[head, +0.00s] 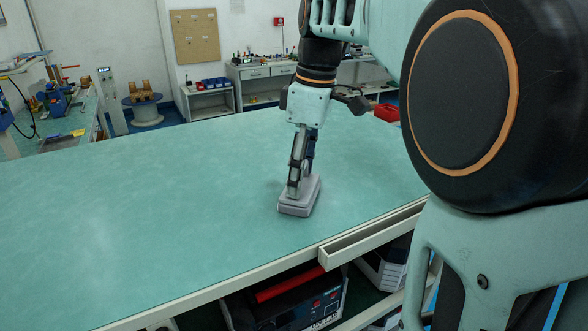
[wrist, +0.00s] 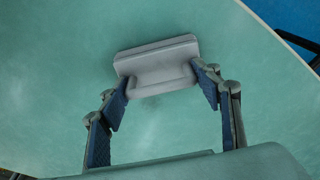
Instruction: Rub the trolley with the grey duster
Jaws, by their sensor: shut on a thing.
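The grey duster (head: 298,207) is a block with a handle on its back. It sits flat on the green top of the trolley (head: 150,220), right of the middle, and appears to touch it. My gripper (head: 303,183) points down from above and is shut on the duster's handle. In the wrist view, the duster (wrist: 157,60) lies between the fingertips of my gripper (wrist: 163,84), over the green top (wrist: 50,90). A faint darker patch shows on the top beside the duster. The duster's underside is hidden.
The green top is otherwise bare. An open drawer (head: 370,238) juts from the front edge, with a black and red device (head: 290,306) on the shelf below. Behind stand a wooden spool (head: 146,108), a white bench (head: 268,76) and a red bin (head: 387,112).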

